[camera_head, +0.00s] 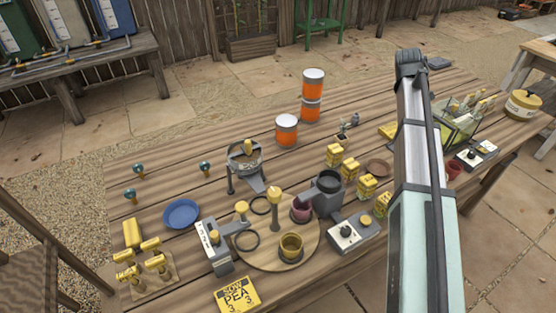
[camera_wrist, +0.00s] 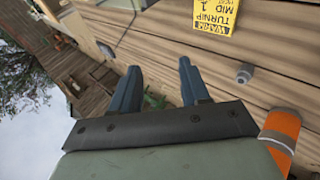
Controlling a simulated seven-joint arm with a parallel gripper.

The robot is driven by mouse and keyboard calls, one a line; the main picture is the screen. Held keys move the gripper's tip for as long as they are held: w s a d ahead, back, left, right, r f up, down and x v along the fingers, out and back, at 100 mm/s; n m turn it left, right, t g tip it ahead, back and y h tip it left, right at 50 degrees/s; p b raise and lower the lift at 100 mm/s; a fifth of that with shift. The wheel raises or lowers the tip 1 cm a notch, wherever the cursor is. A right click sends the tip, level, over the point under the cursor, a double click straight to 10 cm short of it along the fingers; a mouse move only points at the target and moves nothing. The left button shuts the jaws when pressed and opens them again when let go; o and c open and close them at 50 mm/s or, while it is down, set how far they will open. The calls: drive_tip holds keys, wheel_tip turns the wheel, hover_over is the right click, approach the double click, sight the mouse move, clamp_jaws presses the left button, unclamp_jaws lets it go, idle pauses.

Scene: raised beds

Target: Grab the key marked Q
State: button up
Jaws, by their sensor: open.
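No letter Q is readable in either view, so I cannot tell which thing is the key marked Q. Yellow-headed pieces that may be keys (camera_head: 152,262) stand on a small wooden block at the lower left of the table in the head view. Several yellow blocks (camera_head: 350,169), their marks too small to read, stand in a row right of the table's middle. My gripper (camera_wrist: 158,68) is open in the wrist view, with nothing between its two fingers. In the head view my arm rises over the table's right side, and the fingers do not show.
The wooden table (camera_head: 285,165) is crowded. A round board (camera_head: 295,232) holds cups, and a blue plate (camera_head: 181,213) lies to its left. Orange cylinders (camera_head: 312,95) stand at the back. A yellow sign (camera_head: 237,294) lies at the front. A turnip sign (camera_wrist: 214,14) shows in the wrist view.

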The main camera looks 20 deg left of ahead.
drive_tip(key=s+a+f+n+g+y, duration=0.1)
drive_tip(key=s+a+n, duration=0.3)
drive_tip(key=a, duration=1.2)
drive_tip(key=s+a+f+n+g+y, duration=0.15)
drive_tip(key=s+a, duration=0.45)
drive_tip(key=a, duration=1)
drive_tip(key=s+a+f+n+g+y, duration=0.1)
drive_tip(key=s+a+f+n+y, duration=0.3)
drive_tip(key=a, duration=1.2)
drive_tip(key=n+g+h, duration=0.3)
drive_tip(key=n+g, duration=0.2)
drive_tip(key=n, duration=0.3)
approach(128, 190)
drive_tip(key=shift+s+d+t, duration=0.25)
drive_tip(key=shift+s+d, duration=0.15)
drive_tip(key=shift+d, duration=0.1)
wheel_tip(128, 190, down, 8)
drive_tip(key=shift+r, duration=0.2)
drive_tip(key=shift+w+a+f, duration=0.1)
drive_tip(key=shift+a+f, duration=0.05)
drive_tip(key=shift+f, duration=1.2)
drive_tip(key=shift+w+a+f, duration=0.1)
drive_tip(key=shift+a+f, duration=0.05)
drive_tip(key=shift+f, duration=1.2)
clamp_jaws()
